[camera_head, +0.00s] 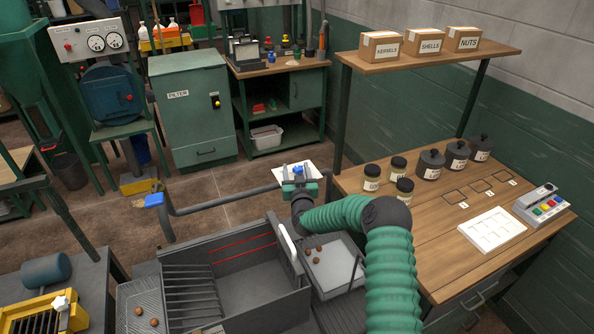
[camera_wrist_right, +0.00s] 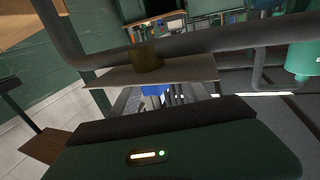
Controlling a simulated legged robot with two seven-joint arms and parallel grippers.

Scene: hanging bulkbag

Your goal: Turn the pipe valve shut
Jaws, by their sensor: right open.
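The pipe valve stands on a grey pipe (camera_head: 232,200) beyond the bin. Its small blue handle (camera_head: 298,169) shows above a pale plate (camera_head: 315,170) in the head view. The right wrist view shows the blue handle (camera_wrist_right: 153,90), the plate (camera_wrist_right: 185,73) and a brass-coloured body (camera_wrist_right: 148,58) on the pipe. My right gripper (camera_head: 300,184) is open, close to the handle on its near side. I cannot tell whether its fingers are around or touching the handle. The handle is partly hidden. My left gripper is not in view.
A second blue piece (camera_head: 154,200) sits on the pipe's left end. A wooden bench (camera_head: 440,220) with jars is at the right. Floor is open before the filter cabinet (camera_head: 195,120).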

